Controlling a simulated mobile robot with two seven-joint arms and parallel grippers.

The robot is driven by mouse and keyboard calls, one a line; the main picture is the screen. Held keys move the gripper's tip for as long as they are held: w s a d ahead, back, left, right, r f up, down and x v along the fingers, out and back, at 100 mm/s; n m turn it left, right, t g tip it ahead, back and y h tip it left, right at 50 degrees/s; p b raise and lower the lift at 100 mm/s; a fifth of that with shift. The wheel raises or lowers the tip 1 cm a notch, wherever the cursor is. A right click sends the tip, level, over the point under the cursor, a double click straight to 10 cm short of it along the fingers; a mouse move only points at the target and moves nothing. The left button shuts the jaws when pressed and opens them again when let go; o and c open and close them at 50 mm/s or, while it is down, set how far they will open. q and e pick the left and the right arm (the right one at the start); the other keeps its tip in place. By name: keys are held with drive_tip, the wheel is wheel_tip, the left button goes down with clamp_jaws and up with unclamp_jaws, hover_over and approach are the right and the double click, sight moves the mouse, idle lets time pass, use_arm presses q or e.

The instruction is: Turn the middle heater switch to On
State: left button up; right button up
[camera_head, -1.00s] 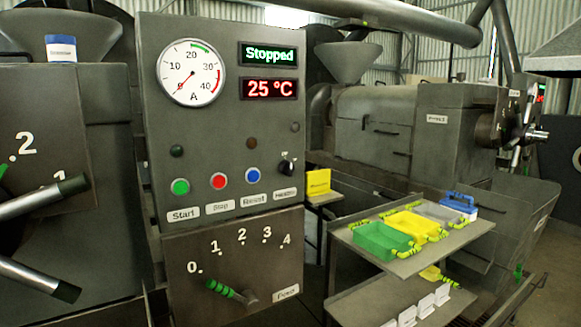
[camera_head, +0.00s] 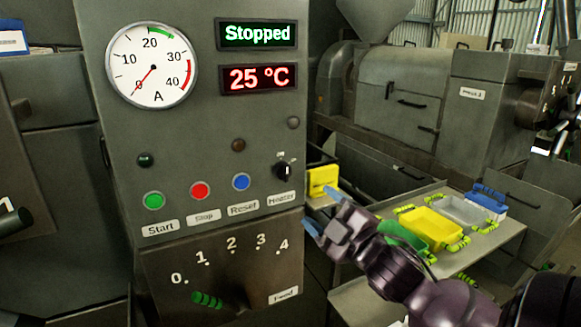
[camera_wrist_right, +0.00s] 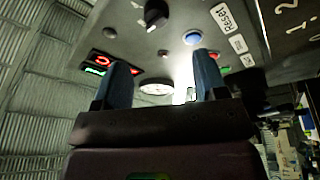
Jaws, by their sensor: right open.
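The heater switch (camera_head: 284,170) is a black rotary knob on the grey control panel (camera_head: 205,120), above the "Heater" label (camera_head: 281,198) and right of the blue Reset button (camera_head: 241,181). Its exact pointing direction is too small to read surely. My right gripper (camera_head: 320,212) is open and empty, below and right of the knob, apart from it. In the right wrist view the black knob (camera_wrist_right: 156,14) shows at the top, beyond and between the two blue fingertips (camera_wrist_right: 163,75). My left gripper is not in view.
The display reads Stopped (camera_head: 256,34) and 25 °C (camera_head: 259,78). Green Start (camera_head: 154,201) and red Stop (camera_head: 200,190) buttons sit left of Reset. A shelf (camera_head: 490,240) with coloured trays stands at right, behind my right arm.

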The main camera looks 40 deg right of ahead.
sight(288, 176)
drive_tip(key=x, duration=0.6)
drive_tip(key=b+x, duration=0.1)
drive_tip(key=x, duration=0.2)
drive_tip(key=shift+w+r, duration=0.2)
drive_tip(key=shift+r, duration=0.15)
drive_tip(key=shift+w+d+r, duration=0.1)
drive_tip(key=shift+w, duration=0.5)
drive_tip(key=shift+c, duration=0.8)
drive_tip(key=c, duration=0.7)
